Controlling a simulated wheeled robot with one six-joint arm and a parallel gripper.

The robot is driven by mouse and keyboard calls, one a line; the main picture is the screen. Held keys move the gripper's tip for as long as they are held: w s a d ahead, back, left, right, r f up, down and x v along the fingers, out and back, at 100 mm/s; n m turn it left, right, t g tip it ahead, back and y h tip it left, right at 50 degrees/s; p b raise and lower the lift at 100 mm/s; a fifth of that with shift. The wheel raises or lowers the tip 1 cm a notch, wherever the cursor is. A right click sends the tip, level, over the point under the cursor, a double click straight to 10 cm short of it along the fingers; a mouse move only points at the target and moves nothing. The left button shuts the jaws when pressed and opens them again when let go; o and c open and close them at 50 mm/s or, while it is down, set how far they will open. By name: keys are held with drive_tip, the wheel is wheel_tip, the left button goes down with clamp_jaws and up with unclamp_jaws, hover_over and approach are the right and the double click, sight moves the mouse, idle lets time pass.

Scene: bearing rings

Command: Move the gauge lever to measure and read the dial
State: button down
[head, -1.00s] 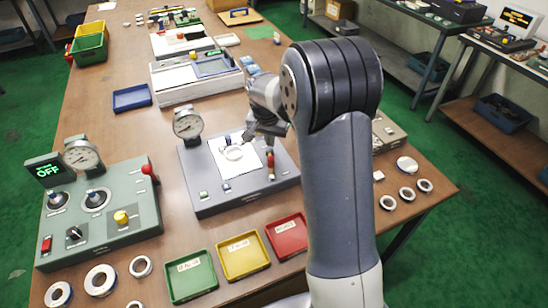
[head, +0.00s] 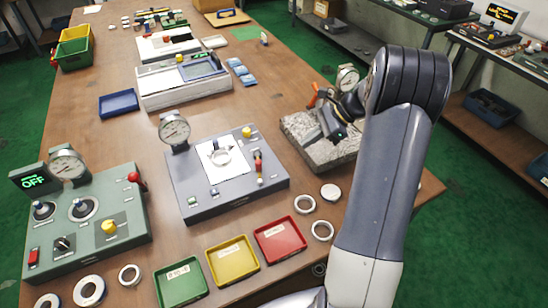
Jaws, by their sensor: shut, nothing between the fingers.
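A grey gauge box (head: 230,187) stands mid-table with a round dial (head: 174,130) at its back left corner; the dial's reading is too small to tell. A bearing ring (head: 220,157) lies on its white plate. A lever with a red part (head: 258,160) is on the box's right side. A second dial (head: 347,78) stands at a speckled stone block (head: 305,130) farther right, beside an orange lever-like part (head: 313,95). My gripper (head: 335,124) is over this block, shut and empty, partly hidden by my arm. I cannot tell whether it touches anything.
A green panel (head: 85,240) with a display reading OFF, a dial and a red-knobbed lever stands at left. Green (head: 181,282), yellow (head: 232,262) and red (head: 280,240) trays line the front. Loose rings (head: 305,204) lie right of them.

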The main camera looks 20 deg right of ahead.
sight(259, 165)
drive_tip(key=shift+d+r, duration=0.1)
drive_tip(key=shift+d, duration=0.05)
drive_tip(key=p+x, duration=0.1)
drive_tip(key=x, duration=0.9)
drive_tip(key=shift+p, duration=0.3)
drive_tip(key=shift+w+a+p, duration=0.2)
drive_tip(key=shift+a+p, duration=0.1)
drive_tip(key=shift+a, duration=0.75)
drive_tip(key=shift+w+a+p, duration=0.2)
drive_tip(key=shift+a+p, duration=0.1)
drive_tip(key=shift+a, duration=0.75)
